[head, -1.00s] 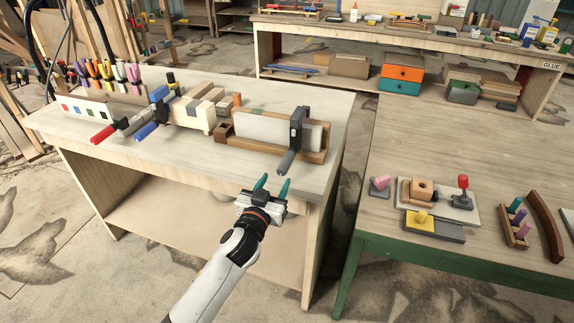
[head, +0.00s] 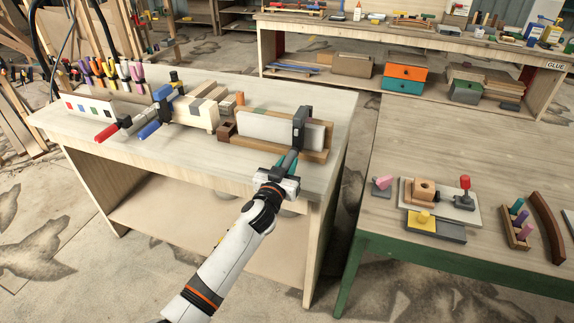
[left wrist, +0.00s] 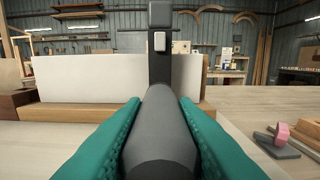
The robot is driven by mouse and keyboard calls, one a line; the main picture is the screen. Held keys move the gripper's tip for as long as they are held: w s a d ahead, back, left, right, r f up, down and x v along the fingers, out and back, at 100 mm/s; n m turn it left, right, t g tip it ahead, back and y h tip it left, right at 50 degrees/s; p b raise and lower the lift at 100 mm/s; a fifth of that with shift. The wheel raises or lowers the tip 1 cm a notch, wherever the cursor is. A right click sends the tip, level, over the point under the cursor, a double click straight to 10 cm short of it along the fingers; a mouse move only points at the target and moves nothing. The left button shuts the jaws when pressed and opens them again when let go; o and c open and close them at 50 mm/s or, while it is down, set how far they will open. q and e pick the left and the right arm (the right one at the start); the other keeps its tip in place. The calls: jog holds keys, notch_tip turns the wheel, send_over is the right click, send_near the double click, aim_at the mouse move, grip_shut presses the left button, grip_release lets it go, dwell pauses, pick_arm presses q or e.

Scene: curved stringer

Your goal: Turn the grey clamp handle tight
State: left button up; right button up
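The grey clamp handle (left wrist: 161,130) runs straight toward me in the left wrist view, between the two green fingers of my left gripper (left wrist: 160,140). The fingers lie close along both sides of it; I cannot tell whether they press on it. In the head view the handle (head: 289,160) sticks out from the dark clamp (head: 301,128) at the right end of the wooden holder, and my left gripper (head: 282,172) is at its near end. The clamp (left wrist: 161,45) stands upright over a pale board (left wrist: 90,79). My right gripper is in neither view.
Red- and blue-handled clamps (head: 106,133) and wooden blocks (head: 196,112) lie to the left on the same bench. A second, green-edged table (head: 400,245) stands at the right with small fixtures. The bench's front edge is under my left arm.

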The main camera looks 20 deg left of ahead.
pick_arm(q)
jog(key=c, duration=0.3)
jog(key=shift+c, duration=0.2)
